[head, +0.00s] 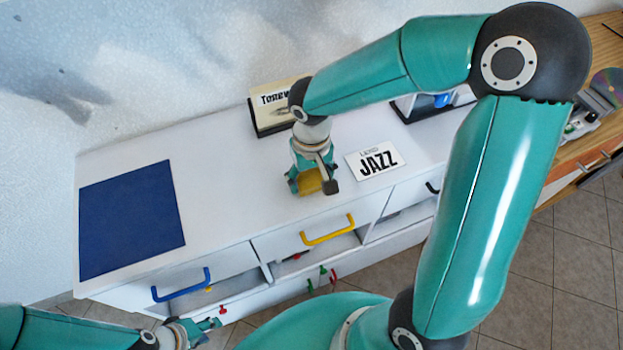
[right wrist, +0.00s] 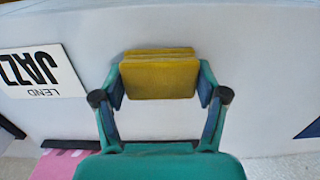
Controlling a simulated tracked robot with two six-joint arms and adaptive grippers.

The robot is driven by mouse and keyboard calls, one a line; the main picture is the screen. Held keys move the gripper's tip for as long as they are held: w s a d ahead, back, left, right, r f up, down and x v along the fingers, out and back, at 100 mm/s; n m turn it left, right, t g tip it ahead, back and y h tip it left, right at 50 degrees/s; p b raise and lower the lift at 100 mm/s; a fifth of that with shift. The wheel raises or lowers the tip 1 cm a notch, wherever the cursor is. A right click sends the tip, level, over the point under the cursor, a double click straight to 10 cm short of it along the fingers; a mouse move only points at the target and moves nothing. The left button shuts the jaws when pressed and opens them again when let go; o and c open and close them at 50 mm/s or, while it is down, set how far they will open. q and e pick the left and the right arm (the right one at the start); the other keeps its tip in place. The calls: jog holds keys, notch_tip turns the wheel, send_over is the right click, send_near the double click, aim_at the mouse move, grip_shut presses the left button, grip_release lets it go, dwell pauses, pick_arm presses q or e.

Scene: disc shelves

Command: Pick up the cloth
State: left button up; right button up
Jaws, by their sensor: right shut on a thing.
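The cloth is a folded yellow pad (head: 310,181) at the white cabinet's top, left of the JAZZ card. In the right wrist view the cloth (right wrist: 158,77) spans between the two fingers, its layered edge showing. My right gripper (head: 312,183) points down and is shut on the cloth. I cannot tell whether the cloth touches the surface or is just above it. My left gripper (head: 210,330) is low at the bottom left, in front of the cabinet, with its small fingers apart and nothing between them.
The white cabinet top (head: 225,165) is clear around the cloth. A dark blue mat (head: 130,220) lies at left. The JAZZ card (head: 375,160) lies close at right. A bin with a label (head: 275,104) stands behind. Yellow (head: 328,230) and blue (head: 180,287) drawer handles stick out in front.

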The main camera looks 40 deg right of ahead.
aim_at(311, 177)
jog(key=shift+c, duration=0.5)
jog(key=shift+r, duration=0.5)
notch_tip(311, 177, up, 19)
jog(key=p, duration=0.1)
